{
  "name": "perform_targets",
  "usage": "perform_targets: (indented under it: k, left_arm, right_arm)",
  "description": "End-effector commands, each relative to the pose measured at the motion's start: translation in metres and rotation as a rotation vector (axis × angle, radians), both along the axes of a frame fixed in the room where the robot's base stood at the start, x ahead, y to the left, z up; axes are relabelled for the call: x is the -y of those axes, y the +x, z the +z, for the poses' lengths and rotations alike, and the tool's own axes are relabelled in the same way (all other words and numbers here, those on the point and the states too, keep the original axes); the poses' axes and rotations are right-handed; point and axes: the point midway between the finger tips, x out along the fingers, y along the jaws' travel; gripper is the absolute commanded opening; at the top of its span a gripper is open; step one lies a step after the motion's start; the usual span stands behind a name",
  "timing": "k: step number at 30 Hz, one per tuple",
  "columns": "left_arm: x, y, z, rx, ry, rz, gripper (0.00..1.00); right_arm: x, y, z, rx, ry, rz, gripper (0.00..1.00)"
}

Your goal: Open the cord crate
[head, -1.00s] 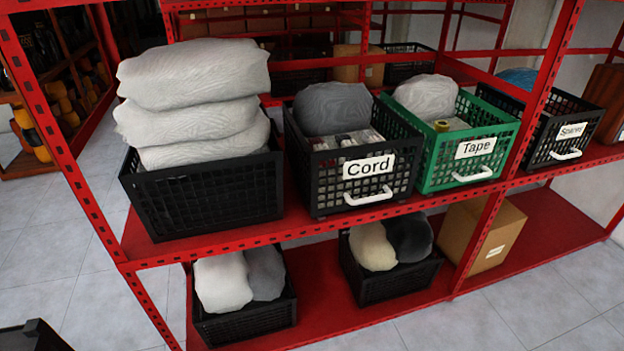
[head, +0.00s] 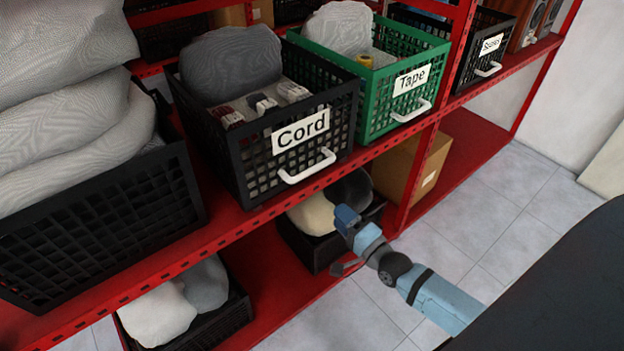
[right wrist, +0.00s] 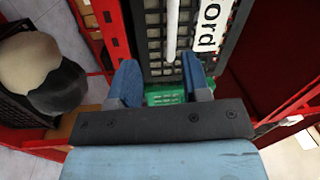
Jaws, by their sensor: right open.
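The cord crate (head: 262,130) is a black mesh crate labelled "Cord" on the upper red shelf. A grey sack and small packages lie in it. Its white handle (head: 307,166) is on the front. In the right wrist view the handle (right wrist: 172,30) shows ahead of the fingers, beside the label. My right gripper (head: 346,240) is open and empty, below and in front of the crate; in the right wrist view its blue fingers (right wrist: 160,84) are spread, apart from the handle. My left gripper is not in view.
The green tape crate (head: 372,95) stands right of the cord crate, with a black crate (head: 485,45) farther right. A black crate with pale sacks (head: 100,220) stands left. The red shelf edge (head: 215,235) and an upright are close. Open floor (head: 470,225) lies right.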

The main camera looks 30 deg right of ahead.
Motion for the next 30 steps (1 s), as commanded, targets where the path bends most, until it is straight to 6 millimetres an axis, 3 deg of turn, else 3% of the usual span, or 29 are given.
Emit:
perform_targets:
  k: [3, 6, 11, 21, 30]
  left_arm:
    - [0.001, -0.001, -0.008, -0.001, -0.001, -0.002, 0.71]
    - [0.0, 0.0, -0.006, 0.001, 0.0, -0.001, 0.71]
    - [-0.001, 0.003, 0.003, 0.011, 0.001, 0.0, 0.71]
    - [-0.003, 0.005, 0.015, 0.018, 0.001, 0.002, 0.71]
    - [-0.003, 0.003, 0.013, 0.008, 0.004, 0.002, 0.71]
  right_arm:
    - [0.016, 0.009, 0.007, 0.049, 0.131, -0.01, 0.43]
    - [0.021, 0.015, 0.012, 0.064, 0.173, -0.011, 0.43]
    - [0.019, 0.038, 0.019, 0.066, 0.175, -0.011, 0.43]
    - [0.013, 0.108, 0.032, 0.064, 0.173, -0.011, 0.43]
    - [0.01, 0.142, 0.036, 0.061, 0.17, -0.011, 0.43]
